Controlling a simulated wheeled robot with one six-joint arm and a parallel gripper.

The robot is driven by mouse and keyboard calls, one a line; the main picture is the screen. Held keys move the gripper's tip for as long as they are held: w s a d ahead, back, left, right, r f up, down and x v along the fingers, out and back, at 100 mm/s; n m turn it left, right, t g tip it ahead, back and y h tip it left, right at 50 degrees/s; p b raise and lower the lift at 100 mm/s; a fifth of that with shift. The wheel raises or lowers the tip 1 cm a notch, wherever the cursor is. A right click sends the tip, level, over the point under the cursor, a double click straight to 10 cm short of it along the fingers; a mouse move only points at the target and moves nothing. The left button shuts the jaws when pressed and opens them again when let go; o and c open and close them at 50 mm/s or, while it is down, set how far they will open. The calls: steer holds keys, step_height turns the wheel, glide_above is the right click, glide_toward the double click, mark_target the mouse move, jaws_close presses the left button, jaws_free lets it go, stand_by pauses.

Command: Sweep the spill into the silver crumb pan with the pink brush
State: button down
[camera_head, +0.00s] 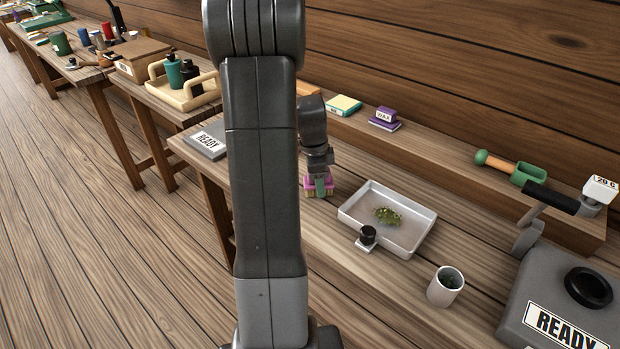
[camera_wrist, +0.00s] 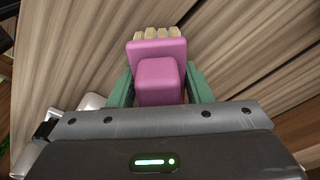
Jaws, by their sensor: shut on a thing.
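My gripper (camera_head: 320,186) is shut on the pink brush (camera_head: 308,184), left of the pan. In the wrist view the pink block of the brush (camera_wrist: 157,55) sits between my two green fingers, pale bristles pointing away. Whether the bristles touch the table cannot be told. The silver crumb pan (camera_head: 425,240) is a shallow tray with a dark knob on its near side. The spill (camera_head: 388,216), a small heap of green crumbs, appears inside the pan, near its middle. A silver-grey edge, likely the pan (camera_wrist: 92,101), shows at lower left in the wrist view.
A white cup (camera_head: 445,287) with something dark green inside stands right of the pan. A grey machine (camera_head: 540,290) marked READY is at the right.

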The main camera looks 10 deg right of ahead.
mark_target(330, 184)
steer(key=shift+s+d, duration=1)
step_height(330, 184, up, 3)
steer(key=shift+d+f+p, duration=0.1)
steer(key=shift+f+p, duration=0.1)
steer(key=shift+p, duration=0.55)
steer(key=shift+r+p, duration=1)
steer(key=shift+r, duration=0.55)
steer(key=shift+s, duration=0.1)
steer(key=c, duration=1.5)
jaws_free()
jaws_close()
steer(key=w+a, duration=0.7)
steer(key=shift+w+a+p, duration=0.2)
steer(key=shift+a+p, duration=0.05)
steer(key=shift+p, duration=0.15)
